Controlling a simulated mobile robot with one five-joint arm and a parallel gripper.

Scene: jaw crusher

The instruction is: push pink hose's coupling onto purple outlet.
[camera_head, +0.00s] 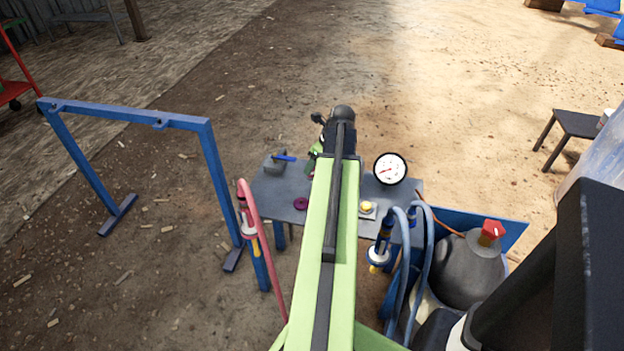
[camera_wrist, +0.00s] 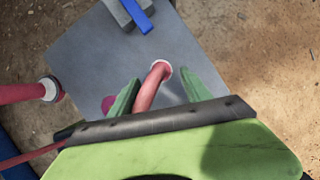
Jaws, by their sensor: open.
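My gripper (camera_wrist: 158,92) is open, its green fingers on either side of a curved pink tube (camera_wrist: 150,88). A pale ring surrounds the tube's far end; I cannot tell whether the fingers touch it or whether it is fixed to the table. A purple round part, likely the outlet, lies on the table in the head view (camera_head: 301,204) and shows partly behind the left finger in the wrist view (camera_wrist: 107,103). A pink hose (camera_head: 268,240) hangs at the table's left side, with a white and yellow coupling (camera_head: 249,232) near it. My arm hides the fingertips in the head view.
The grey table (camera_head: 275,190) carries a grey block with a blue handle (camera_head: 284,159) and a gauge (camera_head: 390,169). A blue frame (camera_head: 135,115) stands left. Open ground lies beyond the table.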

